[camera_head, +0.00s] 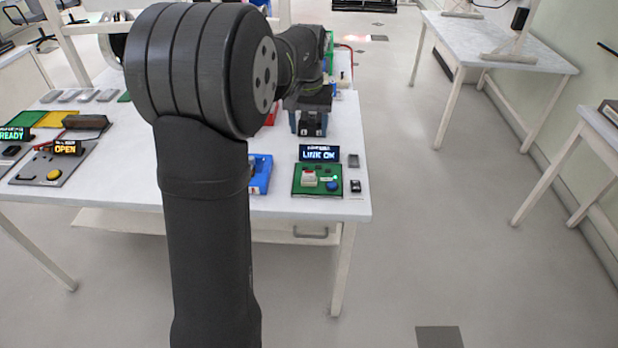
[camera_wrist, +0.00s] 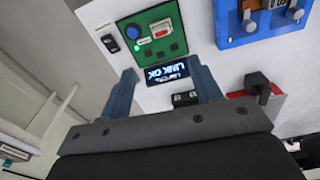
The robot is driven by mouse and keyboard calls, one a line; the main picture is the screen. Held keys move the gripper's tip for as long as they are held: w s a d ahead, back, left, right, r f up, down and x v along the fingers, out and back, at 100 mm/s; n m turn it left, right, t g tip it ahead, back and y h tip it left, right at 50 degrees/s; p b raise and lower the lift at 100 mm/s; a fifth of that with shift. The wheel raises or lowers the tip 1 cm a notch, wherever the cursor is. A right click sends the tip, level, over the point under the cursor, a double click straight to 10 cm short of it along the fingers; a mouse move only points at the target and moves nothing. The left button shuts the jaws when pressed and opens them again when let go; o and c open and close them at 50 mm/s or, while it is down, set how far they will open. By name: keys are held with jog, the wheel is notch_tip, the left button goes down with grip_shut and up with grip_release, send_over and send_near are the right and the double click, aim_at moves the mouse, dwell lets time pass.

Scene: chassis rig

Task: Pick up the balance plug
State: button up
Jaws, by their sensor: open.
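My gripper (camera_head: 309,131) is open above the white table, and its two blue-grey fingers also show in the wrist view (camera_wrist: 161,70). A small black block with two light-edged squares on its face (camera_wrist: 184,98) lies between the fingers in the wrist view, partly hidden by the gripper body. I cannot tell which of these is the balance plug. Nothing is visibly held.
A display reading "LINK OK" (camera_head: 319,153) stands behind a green board (camera_head: 300,190) with a blue knob. A blue fixture (camera_head: 262,176) is left of it. Small dark pieces (camera_head: 355,186) lie right of the board. A grey panel (camera_head: 50,170) with an "OPEN" display is at left.

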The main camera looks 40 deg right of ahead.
jog(key=w, duration=0.1)
send_near(309, 171)
jog(key=shift+n+y, duration=0.3)
jog(key=shift+n, duration=0.1)
jog(key=f, duration=0.5)
jog(key=shift+w+d, duration=0.15)
jog(key=shift+w, duration=0.15)
jog(key=shift+s+d+f, duration=0.1)
jog(key=shift+d+f, duration=0.05)
jog(key=shift+f, duration=2.5)
jog(key=c, duration=1.1)
jog(key=shift+o, duration=0.2)
jog(key=shift+r, duration=0.1)
